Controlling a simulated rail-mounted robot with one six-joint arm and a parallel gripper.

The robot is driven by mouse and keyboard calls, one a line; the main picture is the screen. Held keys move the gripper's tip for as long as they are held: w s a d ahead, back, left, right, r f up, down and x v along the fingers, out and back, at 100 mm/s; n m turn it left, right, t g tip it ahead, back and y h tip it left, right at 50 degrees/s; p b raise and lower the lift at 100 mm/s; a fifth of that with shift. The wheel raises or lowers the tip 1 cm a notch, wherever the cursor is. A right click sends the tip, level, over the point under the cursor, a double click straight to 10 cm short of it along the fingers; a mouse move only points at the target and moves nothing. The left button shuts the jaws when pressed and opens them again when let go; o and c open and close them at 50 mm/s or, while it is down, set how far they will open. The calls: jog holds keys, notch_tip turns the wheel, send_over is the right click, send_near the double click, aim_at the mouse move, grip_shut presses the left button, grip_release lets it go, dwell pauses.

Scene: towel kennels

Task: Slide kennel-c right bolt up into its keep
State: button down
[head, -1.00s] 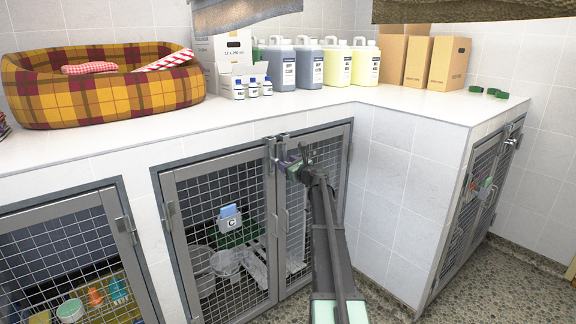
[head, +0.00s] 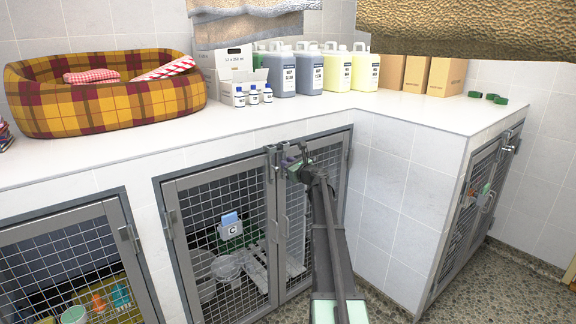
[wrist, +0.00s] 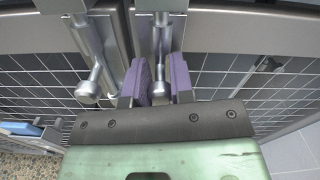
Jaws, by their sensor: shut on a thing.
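Kennel-c has two grey-framed mesh doors, with a plate lettered C (head: 230,228) on the left door. Two metal bolts stand side by side at the top where the doors meet. In the wrist view the right bolt (wrist: 161,45) runs upright, and its knob sits between the purple finger pads of my gripper (wrist: 161,88). My gripper (head: 292,165) is shut on this knob. The left bolt's knob (wrist: 88,92) hangs free to the left of the fingers. The bolt's upper end and its keep are hard to make out.
The white counter (head: 330,112) overhangs the kennels just above the bolts. A plaid pet bed (head: 110,107), bottles and boxes stand on it. Towels (head: 460,28) hang at the top. A tiled side wall (head: 395,190) is right of my arm.

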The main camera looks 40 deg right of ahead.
jog(key=c, duration=1)
grip_release()
jog(key=shift+r, duration=0.1)
jog(key=s, duration=1)
jog(key=shift+s, duration=0.4)
jog(key=shift+d, duration=0.1)
